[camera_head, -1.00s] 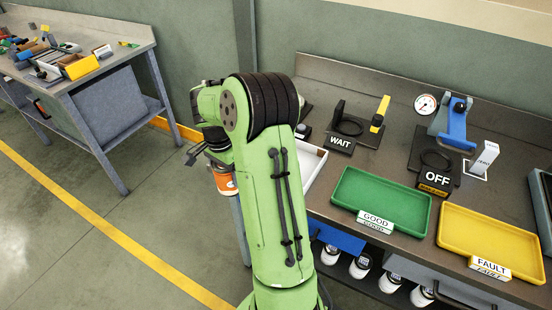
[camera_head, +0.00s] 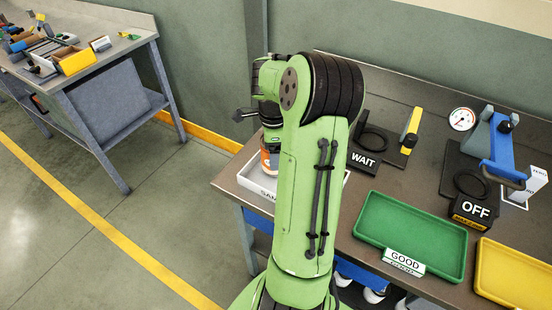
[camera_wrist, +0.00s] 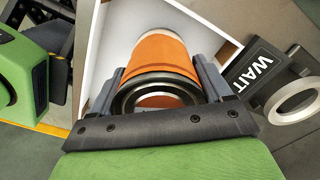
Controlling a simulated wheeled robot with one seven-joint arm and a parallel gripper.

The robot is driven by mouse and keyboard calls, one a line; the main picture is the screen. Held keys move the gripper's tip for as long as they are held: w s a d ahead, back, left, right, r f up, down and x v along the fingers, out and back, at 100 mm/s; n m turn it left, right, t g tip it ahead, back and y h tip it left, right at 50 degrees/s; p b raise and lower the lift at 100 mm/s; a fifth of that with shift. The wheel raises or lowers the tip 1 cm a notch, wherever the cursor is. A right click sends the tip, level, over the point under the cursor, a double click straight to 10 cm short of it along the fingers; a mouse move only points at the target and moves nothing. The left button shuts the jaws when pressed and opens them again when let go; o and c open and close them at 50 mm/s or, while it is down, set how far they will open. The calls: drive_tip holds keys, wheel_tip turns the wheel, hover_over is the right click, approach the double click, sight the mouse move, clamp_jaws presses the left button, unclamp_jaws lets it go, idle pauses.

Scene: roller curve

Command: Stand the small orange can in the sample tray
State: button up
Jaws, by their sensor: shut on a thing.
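The orange can (camera_head: 267,158) shows as a narrow strip left of my arm in the head view, above the inside of the white sample tray (camera_head: 243,182). In the wrist view the can (camera_wrist: 158,58) is orange with a pale band and a dark-rimmed end facing the camera. My gripper (camera_wrist: 160,76) is shut on it, one finger on each side. The white tray walls (camera_wrist: 98,35) lie around and beyond the can in that view. I cannot tell whether the can touches the tray floor. My arm hides much of the can and the tray in the head view.
The WAIT stand (camera_head: 362,160) is close to the right of the tray. A green GOOD tray (camera_head: 362,232), a yellow FAULT tray (camera_head: 515,275) and the OFF fixture (camera_head: 474,209) stand farther right. The bench's left edge is close to the tray.

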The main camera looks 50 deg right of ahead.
drive_tip(key=shift+f, duration=1.1)
drive_tip(key=o, duration=1.2)
drive_tip(key=shift+c, duration=0.2)
